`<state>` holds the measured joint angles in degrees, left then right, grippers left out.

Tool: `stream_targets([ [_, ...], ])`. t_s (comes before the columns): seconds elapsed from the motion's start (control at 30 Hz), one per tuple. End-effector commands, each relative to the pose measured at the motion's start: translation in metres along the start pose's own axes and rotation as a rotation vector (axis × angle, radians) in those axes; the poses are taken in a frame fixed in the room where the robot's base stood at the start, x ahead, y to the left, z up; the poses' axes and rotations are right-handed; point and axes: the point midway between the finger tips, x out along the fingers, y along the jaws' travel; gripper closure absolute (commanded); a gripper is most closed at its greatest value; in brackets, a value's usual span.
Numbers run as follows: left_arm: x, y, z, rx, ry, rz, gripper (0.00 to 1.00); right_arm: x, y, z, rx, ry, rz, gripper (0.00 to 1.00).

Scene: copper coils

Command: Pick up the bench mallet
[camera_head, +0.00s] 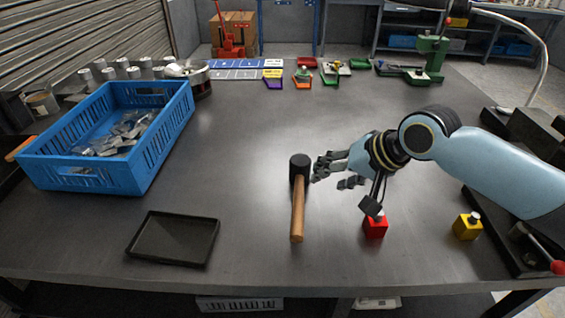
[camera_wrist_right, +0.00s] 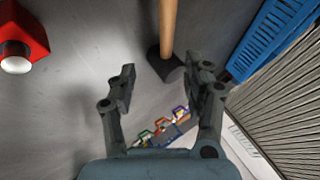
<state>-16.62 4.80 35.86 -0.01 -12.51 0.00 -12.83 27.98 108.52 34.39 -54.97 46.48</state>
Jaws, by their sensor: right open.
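The bench mallet lies on the dark table, its black head (camera_head: 299,168) toward the back and its wooden handle (camera_head: 298,215) pointing toward the front edge. My right gripper (camera_head: 327,175) is open and empty, just right of the mallet head in the head view. In the right wrist view the mallet's handle (camera_wrist_right: 168,25) and head (camera_wrist_right: 165,66) lie ahead of the open fingers (camera_wrist_right: 168,85), not between them. I cannot tell whether a finger touches the head. My left gripper is not in view.
A red block (camera_head: 375,227) with a knob stands close to the right of the handle, below my right wrist. A yellow block (camera_head: 467,227) is farther right. A black tray (camera_head: 211,240) lies left of the mallet. A blue crate (camera_head: 140,180) of metal parts stands at left. The table's middle is clear.

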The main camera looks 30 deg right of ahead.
Motion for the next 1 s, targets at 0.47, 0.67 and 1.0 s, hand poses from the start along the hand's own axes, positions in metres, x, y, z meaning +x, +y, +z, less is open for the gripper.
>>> stream_targets([
  [0.47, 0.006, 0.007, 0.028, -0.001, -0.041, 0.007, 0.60, 0.057, -0.004, -0.008, 0.038, 0.005, -0.016, 0.49],
  [0.67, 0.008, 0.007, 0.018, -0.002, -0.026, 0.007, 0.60, 0.085, -0.006, -0.005, 0.040, 0.004, -0.016, 0.49],
  [1.0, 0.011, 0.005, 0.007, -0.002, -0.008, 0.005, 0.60, 0.107, -0.006, -0.006, 0.035, 0.005, -0.015, 0.49],
])
